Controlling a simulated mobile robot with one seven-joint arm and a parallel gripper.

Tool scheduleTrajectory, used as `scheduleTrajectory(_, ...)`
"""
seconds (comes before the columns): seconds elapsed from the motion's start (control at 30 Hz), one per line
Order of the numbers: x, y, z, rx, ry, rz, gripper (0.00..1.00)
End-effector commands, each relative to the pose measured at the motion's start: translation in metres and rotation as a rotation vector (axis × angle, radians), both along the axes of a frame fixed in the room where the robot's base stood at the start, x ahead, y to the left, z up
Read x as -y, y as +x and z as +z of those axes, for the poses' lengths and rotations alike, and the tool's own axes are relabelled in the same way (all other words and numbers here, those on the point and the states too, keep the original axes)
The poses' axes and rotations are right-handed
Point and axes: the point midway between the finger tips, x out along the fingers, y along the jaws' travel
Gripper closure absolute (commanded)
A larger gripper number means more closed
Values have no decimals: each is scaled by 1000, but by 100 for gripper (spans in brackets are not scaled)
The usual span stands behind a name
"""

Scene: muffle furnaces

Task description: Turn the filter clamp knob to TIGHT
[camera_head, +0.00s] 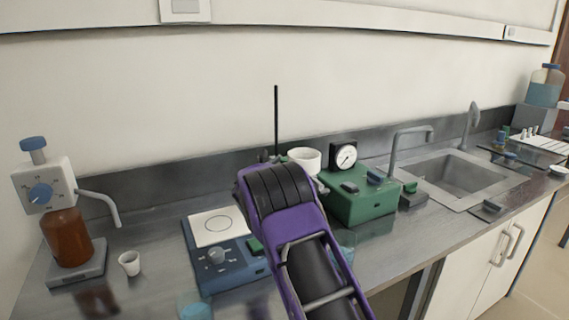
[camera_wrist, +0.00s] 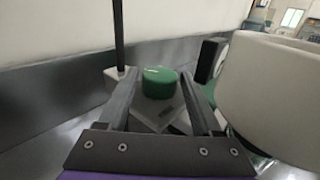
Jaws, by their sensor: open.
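A round green knob (camera_wrist: 160,82), which looks like the filter clamp knob, sits on a grey block at the middle of the wrist view. My gripper (camera_wrist: 155,80) is open, with one finger on each side of the knob in that view. Gaps show between the fingers and the knob; I cannot tell how far the tips reach along it. No TIGHT label can be read. In the head view, my purple arm hides the knob and most of the gripper. A white funnel (camera_head: 304,158) stands just right of the gripper and fills the right of the wrist view (camera_wrist: 272,95).
A thin black rod (camera_head: 276,115) rises behind the gripper. A green pump box (camera_head: 362,205) with a round gauge (camera_head: 343,156) stands right. A blue hotplate (camera_head: 225,268) is left of my arm, and a bottle dispenser (camera_head: 68,238) farther left. The wall is close behind.

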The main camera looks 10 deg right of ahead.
Motion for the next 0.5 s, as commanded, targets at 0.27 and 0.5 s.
scheduleTrajectory(0.27,0,0,0,0,0,0,37)
scheduleTrajectory(0.5,0,0,0,0,0,0,80)
